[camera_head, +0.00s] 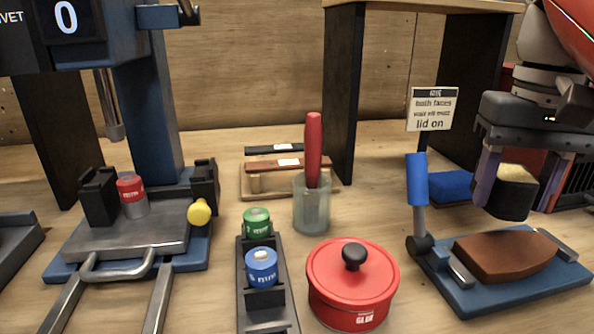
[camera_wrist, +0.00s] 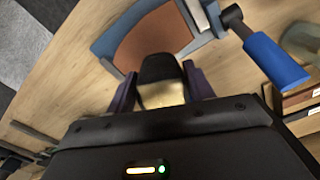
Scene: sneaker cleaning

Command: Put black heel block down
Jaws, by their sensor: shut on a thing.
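The black heel block (camera_head: 511,197) has a tan top face. My gripper (camera_head: 505,180) is shut on it and holds it in the air at the right of the head view, behind the blue clamp fixture. In the wrist view the block (camera_wrist: 160,70) sits between the two purple-grey fingers of my gripper (camera_wrist: 162,85). The brown sole-shaped piece (camera_head: 505,254) lies on the blue fixture base (camera_head: 470,300), and it also shows beyond the block in the wrist view (camera_wrist: 155,40). The block looks apart from that piece.
A blue-handled lever (camera_head: 417,180) stands up at the fixture's left. A red lidded pot (camera_head: 352,285), a cup with a red-handled tool (camera_head: 312,205) and a rack with green and blue tins (camera_head: 262,268) stand further left. A sign (camera_head: 432,109) reads "lid on". A blue block (camera_head: 450,186) lies behind.

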